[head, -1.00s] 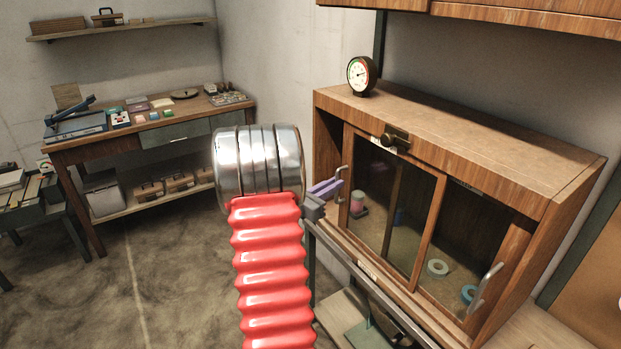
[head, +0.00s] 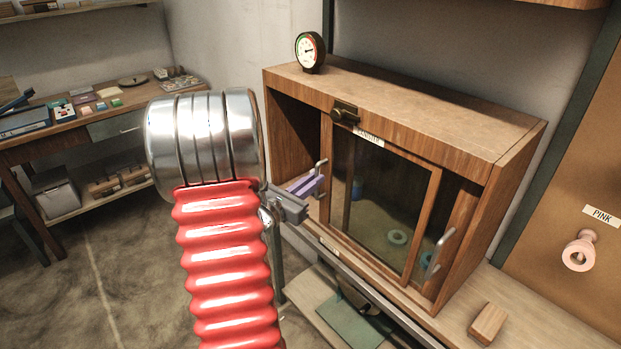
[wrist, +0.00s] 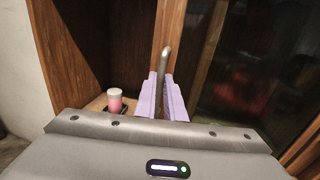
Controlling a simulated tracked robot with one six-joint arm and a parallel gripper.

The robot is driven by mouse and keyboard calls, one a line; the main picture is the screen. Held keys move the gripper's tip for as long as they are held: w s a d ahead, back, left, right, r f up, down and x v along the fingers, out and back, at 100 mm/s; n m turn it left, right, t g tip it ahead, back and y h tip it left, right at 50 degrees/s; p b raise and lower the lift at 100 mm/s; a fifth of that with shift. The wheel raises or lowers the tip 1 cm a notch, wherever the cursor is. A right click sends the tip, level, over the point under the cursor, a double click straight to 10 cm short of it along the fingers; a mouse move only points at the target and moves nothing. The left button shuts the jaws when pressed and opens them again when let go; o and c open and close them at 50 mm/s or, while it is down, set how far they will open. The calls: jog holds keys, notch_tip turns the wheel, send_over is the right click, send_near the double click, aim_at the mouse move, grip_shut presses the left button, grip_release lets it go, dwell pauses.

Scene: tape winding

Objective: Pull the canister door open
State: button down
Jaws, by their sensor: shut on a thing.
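The wooden cabinet (head: 410,110) has sliding glass doors, and a small partly legible label sits above them. The canister door (head: 385,180) has a wood frame and a metal bar handle (head: 321,166) at its left edge. My gripper (head: 310,185), with purple fingers, is shut on that handle; it also shows in the wrist view (wrist: 166,100). An opening lies left of the door. In the wrist view a pink canister with a pale lid (wrist: 115,101) stands inside that opening. In the head view I cannot make it out.
A second handle (head: 440,252) is at the cabinet's right side. Tape rolls (head: 397,237) lie behind the glass. A dial gauge (head: 310,50) stands on top. A wooden block (head: 488,323) lies on the counter at right. A pink spool (head: 579,251) hangs on the board.

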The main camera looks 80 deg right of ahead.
jog(key=shift+r, duration=0.1)
jog(key=c, duration=1.8)
grip_release()
jog(key=shift+c, duration=0.2)
jog(key=v, duration=1.3)
jog(key=shift+w+a, duration=0.25)
jog(key=shift+a, duration=0.05)
